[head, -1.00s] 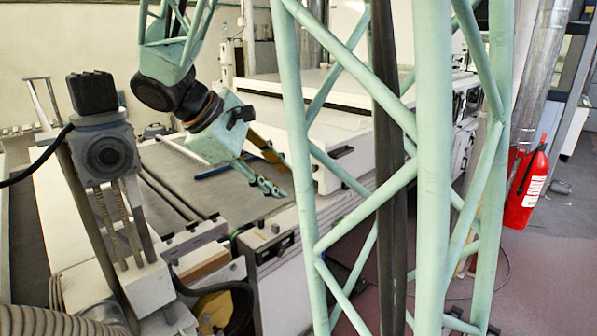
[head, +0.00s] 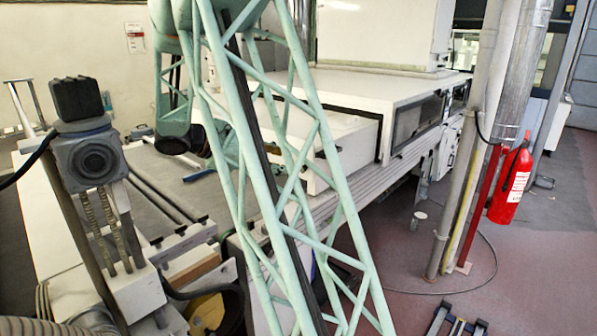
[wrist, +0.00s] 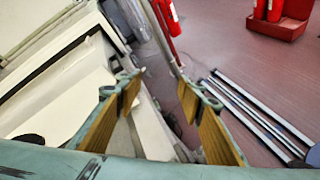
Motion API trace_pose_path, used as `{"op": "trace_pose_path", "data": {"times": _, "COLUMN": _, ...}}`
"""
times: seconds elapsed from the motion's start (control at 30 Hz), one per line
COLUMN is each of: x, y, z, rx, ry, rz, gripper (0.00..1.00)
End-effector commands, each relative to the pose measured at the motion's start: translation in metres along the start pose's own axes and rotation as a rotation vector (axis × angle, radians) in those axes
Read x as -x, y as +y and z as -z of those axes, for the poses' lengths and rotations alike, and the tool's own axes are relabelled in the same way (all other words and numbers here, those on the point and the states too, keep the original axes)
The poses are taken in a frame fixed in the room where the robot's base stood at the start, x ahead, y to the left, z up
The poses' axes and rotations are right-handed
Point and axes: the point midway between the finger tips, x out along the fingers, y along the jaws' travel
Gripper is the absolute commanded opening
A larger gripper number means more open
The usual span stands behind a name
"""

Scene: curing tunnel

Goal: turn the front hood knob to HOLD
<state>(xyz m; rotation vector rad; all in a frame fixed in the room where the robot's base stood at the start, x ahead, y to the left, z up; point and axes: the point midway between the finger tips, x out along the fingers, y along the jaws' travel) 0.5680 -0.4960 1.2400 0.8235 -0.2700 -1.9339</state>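The white curing tunnel with its hood (head: 350,88) stands in the middle of the head view, partly behind my green lattice arm. Its right side has dark windows. I cannot make out the front hood knob or its setting in either view. My gripper (wrist: 162,88) shows in the wrist view with its two yellow-padded fingers spread apart and nothing between them. White machine panels (wrist: 55,95) lie to the left of and beneath the fingers. In the head view the gripper is not visible, and my arm blocks part of the tunnel's front.
A red fire extinguisher (head: 511,184) hangs by grey pipes (head: 468,160) to the right of the tunnel. A grey conveyor bed (head: 165,180) lies at left. Metal rails (wrist: 255,115) lie on the floor at right.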

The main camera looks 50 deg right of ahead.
Motion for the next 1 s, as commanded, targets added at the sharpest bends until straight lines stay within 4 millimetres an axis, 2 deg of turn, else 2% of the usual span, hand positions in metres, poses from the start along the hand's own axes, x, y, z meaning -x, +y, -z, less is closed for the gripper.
{"op": "trace_pose_path", "data": {"times": 0.5, "x": -0.077, "y": 0.058, "z": 0.057, "rx": 0.169, "ry": -0.138, "rz": -0.124, "gripper": 0.35}}
{"op": "trace_pose_path", "data": {"times": 1.0, "x": -0.152, "y": 0.097, "z": 0.123, "rx": 0.331, "ry": -0.249, "rz": -0.248, "gripper": 0.35}}
